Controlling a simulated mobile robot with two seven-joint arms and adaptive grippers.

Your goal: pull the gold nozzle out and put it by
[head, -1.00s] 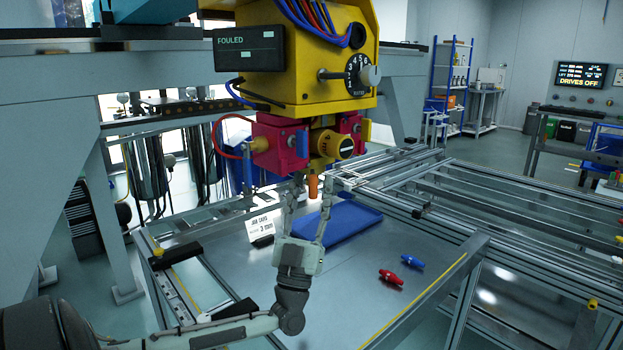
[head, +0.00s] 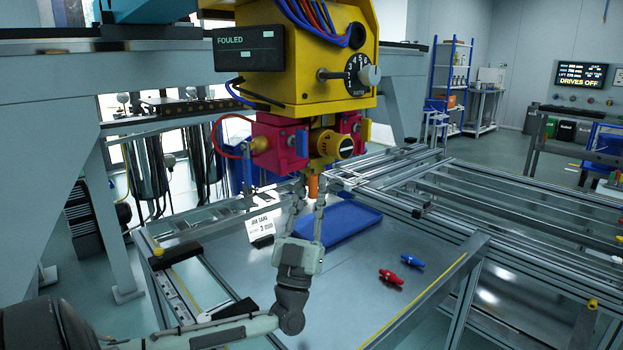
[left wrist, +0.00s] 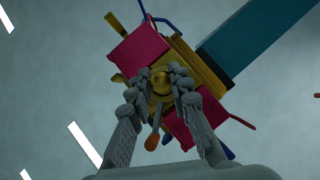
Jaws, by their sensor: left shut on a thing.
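The gold nozzle (left wrist: 160,82) shows in the left wrist view as a round gold end under the yellow tool head, between my fingertips. In the head view I cannot make it out clearly behind the fingers and an orange-tipped piece (head: 313,187) hanging under the head. That orange tip also shows in the left wrist view (left wrist: 152,142), close beside the fingers. My left gripper (head: 309,186) points up from below and is shut on the gold nozzle, which is still up at the head. My right gripper is in neither view.
The yellow tool head (head: 310,75) carries magenta blocks (head: 277,145), a knob and hoses close above the gripper. A blue tray (head: 362,216) lies on the table behind the gripper. A red part (head: 390,276) and a blue part (head: 412,261) lie at its right.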

